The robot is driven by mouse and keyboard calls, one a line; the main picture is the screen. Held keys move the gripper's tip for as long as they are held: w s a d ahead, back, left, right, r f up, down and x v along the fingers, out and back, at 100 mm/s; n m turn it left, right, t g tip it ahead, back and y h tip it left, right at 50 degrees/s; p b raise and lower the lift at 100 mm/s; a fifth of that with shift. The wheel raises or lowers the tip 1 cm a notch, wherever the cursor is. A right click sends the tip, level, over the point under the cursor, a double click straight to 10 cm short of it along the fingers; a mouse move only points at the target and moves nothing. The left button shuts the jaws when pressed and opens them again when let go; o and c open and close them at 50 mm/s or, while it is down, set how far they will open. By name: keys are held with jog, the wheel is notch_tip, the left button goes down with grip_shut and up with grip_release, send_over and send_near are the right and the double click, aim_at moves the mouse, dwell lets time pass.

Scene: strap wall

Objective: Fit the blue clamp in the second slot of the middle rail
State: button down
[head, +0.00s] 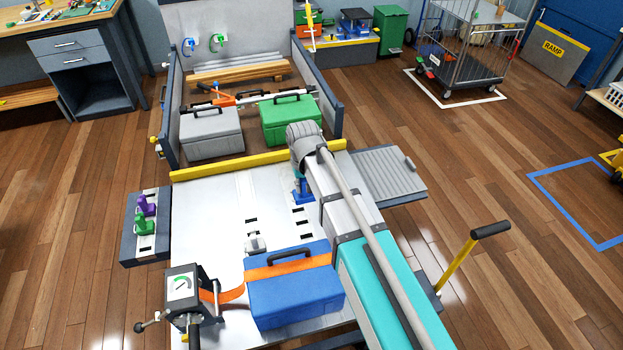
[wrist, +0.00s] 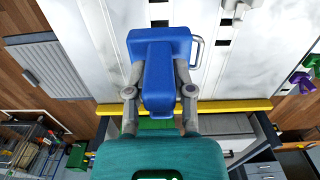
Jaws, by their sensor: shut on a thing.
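My gripper (wrist: 158,94) is shut on the blue clamp (wrist: 160,68), with one finger on each side of its upright body. The blue clamp also shows in the head view (head: 301,190), partly hidden by my arm, over the far part of a slotted rail (head: 302,216). Several black slots of that rail show on the near side of the clamp. In the wrist view the clamp covers part of the rail, and I cannot tell whether its base touches it. A rail to the left (head: 251,229) has black slots and a grey clamp (head: 256,244).
A blue case (head: 293,290) lies under an orange strap (head: 285,268) at the near end of the white deck. A ratchet winch (head: 184,290) stands at near left. Purple (head: 146,205) and green (head: 144,224) clamps stand on a side shelf. A yellow bar (head: 235,166) crosses the far edge.

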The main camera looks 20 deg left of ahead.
jog(key=shift+w+d+f, duration=0.1)
jog(key=shift+w+d, duration=0.05)
dwell(0.3)
notch_tip(320, 180, down, 18)
jog(key=b, duration=1.8)
jog(key=shift+f, duration=0.15)
jog(key=shift+b, duration=0.3)
dwell(1.5)
jog(key=shift+f+b, duration=1.45)
dwell(0.4)
jog(key=shift+c, duration=2)
grip_release()
jog(key=shift+r, duration=0.2)
